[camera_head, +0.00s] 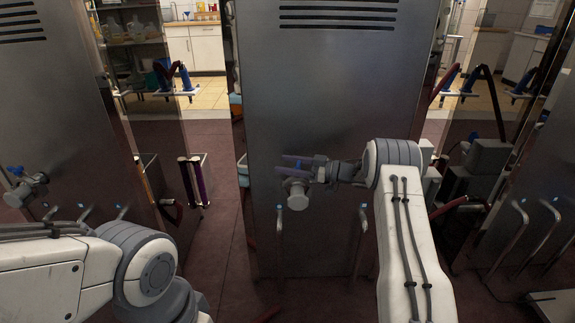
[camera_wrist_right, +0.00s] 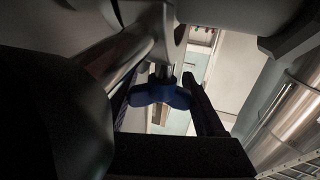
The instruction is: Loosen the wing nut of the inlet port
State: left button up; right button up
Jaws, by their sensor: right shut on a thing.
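The inlet port (camera_head: 298,197) is a grey metal stub on the front of the tall steel cabinet in the middle of the head view. My right gripper (camera_head: 292,164) reaches it from the right, its fingers pointing left at the top of the port. In the right wrist view the wing nut (camera_wrist_right: 160,94) is blue, with two wings on a metal stem. It sits between the two dark fingers of my right gripper (camera_wrist_right: 165,105), which is shut on it. In the head view the fingers mostly hide the nut. My left gripper is out of view.
The steel cabinet (camera_head: 330,100) has slots at the top and handles (camera_head: 362,220) below the port. Another cabinet at the left carries a similar port (camera_head: 27,187) with a blue wing nut. Dark red floor (camera_head: 225,225) shows between the cabinets. A metal cylinder (camera_wrist_right: 290,115) shows in the right wrist view.

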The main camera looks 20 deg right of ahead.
jog(key=shift+w+r, duration=0.1)
jog(key=o, duration=1.3)
jog(key=p+v, duration=0.1)
jog(key=v, duration=0.9)
jog(key=shift+d, duration=0.2)
